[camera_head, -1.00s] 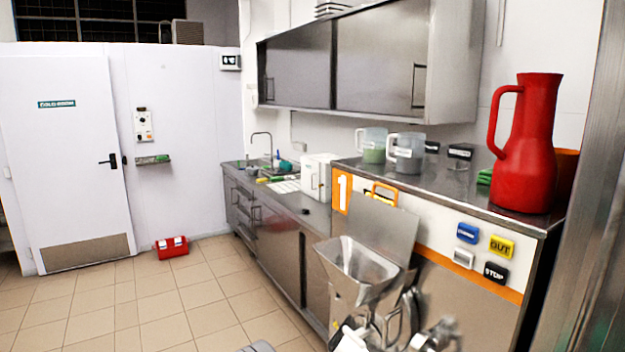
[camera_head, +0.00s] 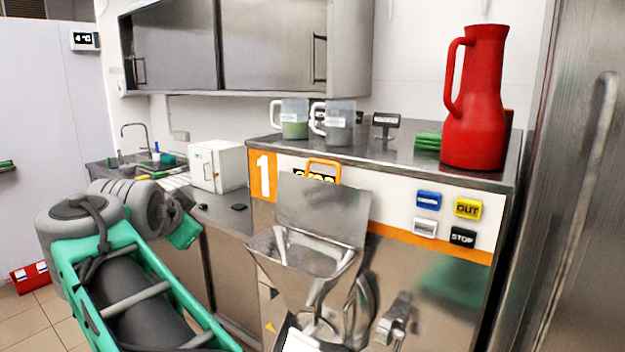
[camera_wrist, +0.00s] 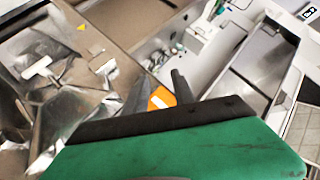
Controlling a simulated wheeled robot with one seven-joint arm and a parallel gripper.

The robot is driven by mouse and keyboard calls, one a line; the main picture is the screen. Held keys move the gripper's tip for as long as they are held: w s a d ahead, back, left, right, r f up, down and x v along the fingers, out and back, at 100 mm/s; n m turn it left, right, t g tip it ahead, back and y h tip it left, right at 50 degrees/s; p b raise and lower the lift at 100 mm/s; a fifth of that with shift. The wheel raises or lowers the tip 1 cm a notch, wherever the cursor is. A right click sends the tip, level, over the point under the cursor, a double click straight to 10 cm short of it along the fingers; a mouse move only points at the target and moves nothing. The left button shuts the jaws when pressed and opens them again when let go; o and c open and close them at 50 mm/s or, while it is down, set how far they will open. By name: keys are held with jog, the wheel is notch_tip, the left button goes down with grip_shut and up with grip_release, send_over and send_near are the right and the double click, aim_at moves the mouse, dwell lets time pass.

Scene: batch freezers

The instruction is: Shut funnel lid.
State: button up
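The steel funnel (camera_head: 305,262) sits on the front of the machine marked 1. Its lid (camera_head: 322,208), a flat steel plate, stands raised upright behind the funnel mouth, so the funnel is open. My gripper (camera_wrist: 162,84) shows in the wrist view with two dark fingers apart and nothing held between them. An orange patch of the machine shows beyond the fingers. In the head view my green and grey arm is at the lower left, left of the funnel and apart from it. The fingertips are hard to make out there. Shiny steel parts fill the wrist view's left side.
A red jug (camera_head: 477,105), two measuring jugs (camera_head: 340,122) and a green cloth (camera_head: 428,141) stand on the machine top. Coloured buttons (camera_head: 428,200) are on its front. A white box (camera_head: 218,165) sits on the left counter. A steel door (camera_head: 575,190) borders the right.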

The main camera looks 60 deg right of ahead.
jog(key=s+d+r+m+g+h+b, duration=0.1)
jog(key=s+d+r+m+g+h, duration=0.2)
jog(key=s+d+r+m, duration=0.4)
jog(key=m+g+h+b, duration=0.1)
jog(key=m+g+h, duration=0.1)
jog(key=m+g, duration=0.6)
send_near(323, 163)
jog(key=s+m+t, duration=0.1)
jog(key=m+t, duration=0.1)
jog(key=shift+m, duration=0.4)
jog(key=x, duration=0.4)
jog(key=p+x, duration=0.1)
jog(key=x, duration=0.2)
jog(key=shift+s+d+r, duration=0.1)
jog(key=shift+s+r, duration=0.1)
jog(key=shift+r, duration=0.1)
jog(key=shift+d+f, duration=0.15)
jog(key=shift+d, duration=0.25)
grip_shut()
